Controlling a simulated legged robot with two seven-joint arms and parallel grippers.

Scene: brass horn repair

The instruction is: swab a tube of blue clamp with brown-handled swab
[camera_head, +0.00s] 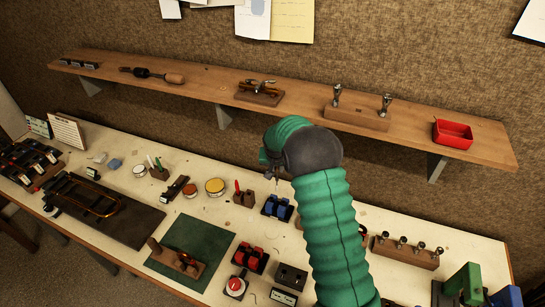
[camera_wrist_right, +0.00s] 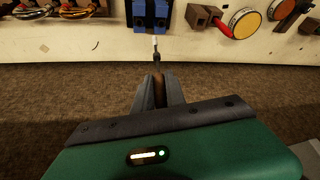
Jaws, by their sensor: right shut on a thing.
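My right gripper (camera_head: 268,160) is over the bench, at the end of the green arm. In the right wrist view my right gripper (camera_wrist_right: 157,92) is shut on the brown handle of the swab (camera_wrist_right: 157,86). The swab's thin shaft ends in a pale tip that points at the blue clamp (camera_wrist_right: 151,14). The tip appears close to the clamp's edge; I cannot tell if it touches. In the head view the blue clamp (camera_head: 278,208) stands on the bench below my gripper, with dark tube ends in it. My left gripper is not in view.
A red clamp (camera_head: 250,258) and a dark block (camera_head: 290,277) stand nearer the front. A green mat (camera_head: 205,235) lies to the left. A yellow-lidded tin (camera_head: 215,187) and a wooden holder with a red tool (camera_head: 243,197) are left of the blue clamp. A shelf (camera_head: 215,88) runs above.

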